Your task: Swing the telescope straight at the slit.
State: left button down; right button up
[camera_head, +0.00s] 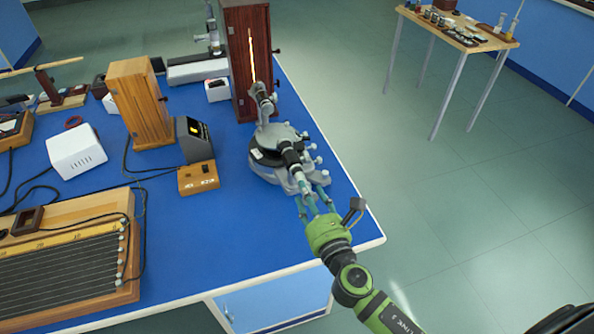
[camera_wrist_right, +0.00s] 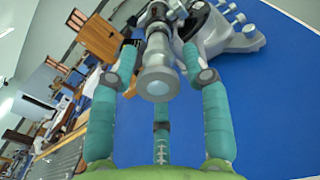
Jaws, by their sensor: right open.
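The spectrometer (camera_head: 268,157) stands near the right edge of the blue bench. Its telescope (camera_head: 292,162) points from the round table toward my right gripper, roughly opposite the collimator (camera_head: 262,103). I cannot tell whether the two are exactly in line. The collimator faces a brown wooden housing (camera_head: 240,85) with a bright upright slit (camera_head: 251,55). My right gripper (camera_head: 311,193) is open at the telescope's eyepiece end. In the right wrist view, the eyepiece (camera_wrist_right: 158,80) lies between the spread teal fingers of the gripper (camera_wrist_right: 160,75); contact is unclear. My left gripper is out of view.
A small wooden block (camera_head: 198,178) and a dark meter (camera_head: 194,139) stand left of the spectrometer. Open floor lies to the right.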

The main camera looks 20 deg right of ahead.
jog(key=shift+w+r, duration=0.3)
jog(key=shift+w, duration=0.15)
jog(key=w, duration=0.4)
jog(key=shift+w+a+f+p, duration=0.15)
jog(key=shift+p, duration=0.25)
jog(key=shift+w, duration=0.2)
jog(key=shift+s, duration=0.1)
grip_shut()
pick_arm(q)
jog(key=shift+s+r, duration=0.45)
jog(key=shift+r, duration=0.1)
